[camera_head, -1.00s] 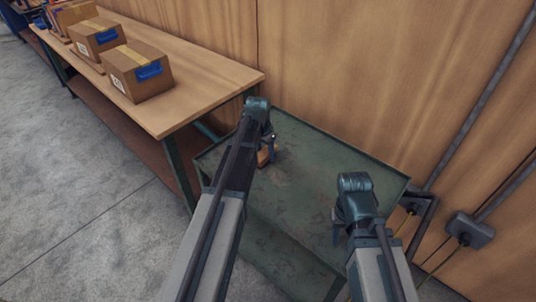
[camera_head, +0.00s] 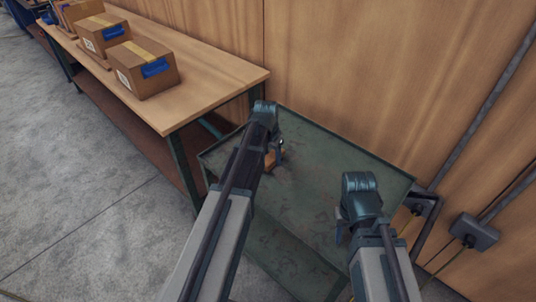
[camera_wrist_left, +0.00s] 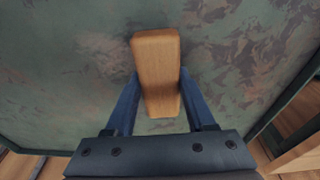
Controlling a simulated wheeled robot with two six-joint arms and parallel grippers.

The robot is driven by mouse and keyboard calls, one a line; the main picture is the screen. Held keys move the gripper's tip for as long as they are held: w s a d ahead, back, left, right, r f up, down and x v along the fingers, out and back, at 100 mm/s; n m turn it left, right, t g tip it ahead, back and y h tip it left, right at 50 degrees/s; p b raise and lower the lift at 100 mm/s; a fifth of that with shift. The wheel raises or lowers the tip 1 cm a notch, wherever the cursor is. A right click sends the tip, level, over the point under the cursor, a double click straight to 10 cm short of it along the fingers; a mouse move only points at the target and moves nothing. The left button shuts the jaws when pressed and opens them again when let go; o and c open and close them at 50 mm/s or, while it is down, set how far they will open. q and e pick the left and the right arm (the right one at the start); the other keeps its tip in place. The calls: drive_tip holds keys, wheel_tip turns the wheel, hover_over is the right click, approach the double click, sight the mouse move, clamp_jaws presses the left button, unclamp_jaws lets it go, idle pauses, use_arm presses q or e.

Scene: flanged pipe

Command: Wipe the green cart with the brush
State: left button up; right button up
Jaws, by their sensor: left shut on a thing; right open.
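The green cart (camera_head: 310,185) has a worn top with brownish patches and a low rim; its top also fills most of the left wrist view (camera_wrist_left: 70,70). My left gripper (camera_wrist_left: 157,95) is shut on the wooden brush (camera_wrist_left: 157,60), with a blue finger on each side of it. In the head view the brush (camera_head: 271,160) shows as a small brown piece at my left gripper (camera_head: 275,152), over the left part of the cart top. Bristles are not visible, and I cannot tell whether the brush touches the surface. My right gripper (camera_head: 341,229) is open and empty above the right part of the cart.
A wooden workbench (camera_head: 215,90) stands at the left, close to the cart, with cardboard boxes (camera_head: 142,70) on it. A wooden wall (camera_head: 350,80) rises behind the cart. Pipes and a grey junction box (camera_head: 474,232) are at the right. The floor (camera_head: 80,180) at the left is clear.

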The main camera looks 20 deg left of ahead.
use_arm(q)
drive_tip(key=shift+s+d, duration=0.2)
drive_tip(key=shift+d, duration=0.2)
drive_tip(key=shift+s+d, duration=0.35)
drive_tip(key=shift+d, duration=0.5)
drive_tip(key=shift+s+d, duration=0.3)
drive_tip(key=shift+d, duration=0.5)
use_arm(e)
drive_tip(key=shift+r, duration=0.1)
use_arm(q)
drive_tip(key=shift+d, duration=0.1)
drive_tip(key=shift+s+d+f, duration=0.1)
drive_tip(key=shift+s+d, duration=0.3)
drive_tip(key=shift+d, duration=0.4)
drive_tip(key=shift+s+d, duration=0.35)
drive_tip(key=shift+d, duration=0.4)
drive_tip(key=shift+s+d, duration=0.35)
drive_tip(key=shift+d, duration=0.5)
drive_tip(key=shift+s+d, duration=0.3)
drive_tip(key=shift+d, duration=0.55)
